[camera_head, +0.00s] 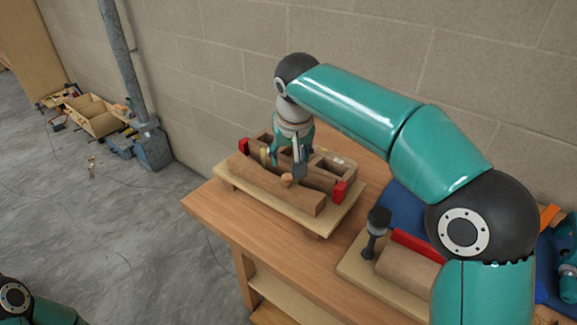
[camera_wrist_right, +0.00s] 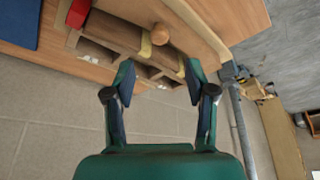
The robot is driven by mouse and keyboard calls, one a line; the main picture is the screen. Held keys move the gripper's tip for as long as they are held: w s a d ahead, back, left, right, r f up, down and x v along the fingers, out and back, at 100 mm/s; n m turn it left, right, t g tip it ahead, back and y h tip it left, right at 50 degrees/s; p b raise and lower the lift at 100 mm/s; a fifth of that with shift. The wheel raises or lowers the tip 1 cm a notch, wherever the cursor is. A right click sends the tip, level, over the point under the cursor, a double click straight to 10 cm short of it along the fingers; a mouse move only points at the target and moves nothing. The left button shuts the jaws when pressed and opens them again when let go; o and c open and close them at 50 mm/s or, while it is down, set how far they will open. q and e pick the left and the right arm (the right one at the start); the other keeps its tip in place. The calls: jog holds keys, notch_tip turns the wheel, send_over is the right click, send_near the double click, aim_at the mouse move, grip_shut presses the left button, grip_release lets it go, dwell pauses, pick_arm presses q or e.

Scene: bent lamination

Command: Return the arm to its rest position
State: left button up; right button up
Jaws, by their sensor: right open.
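My right arm (camera_head: 360,95) reaches in from the right of the head view and bends down over a wooden board on the workbench (camera_head: 225,205). My right gripper (camera_head: 286,158) points down above the curved wooden form (camera_head: 270,182) and the block with compartments (camera_head: 335,167). In the right wrist view, the right gripper (camera_wrist_right: 158,85) has its two fingers spread with nothing between them. A round wooden knob (camera_wrist_right: 160,34) lies beyond the fingertips. Part of my left arm (camera_head: 25,305) shows at the lower left corner of the head view; its gripper is out of frame.
Red blocks (camera_head: 340,191) sit at the form's ends. A second board with a dark upright tool (camera_head: 376,232) and a red bar (camera_head: 418,246) stands at the right. A wooden crate (camera_head: 92,115) is on the floor by a wall pipe (camera_head: 122,60).

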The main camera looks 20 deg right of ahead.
jog(key=shift+v, duration=1.1)
jog(key=shift+r, duration=0.1)
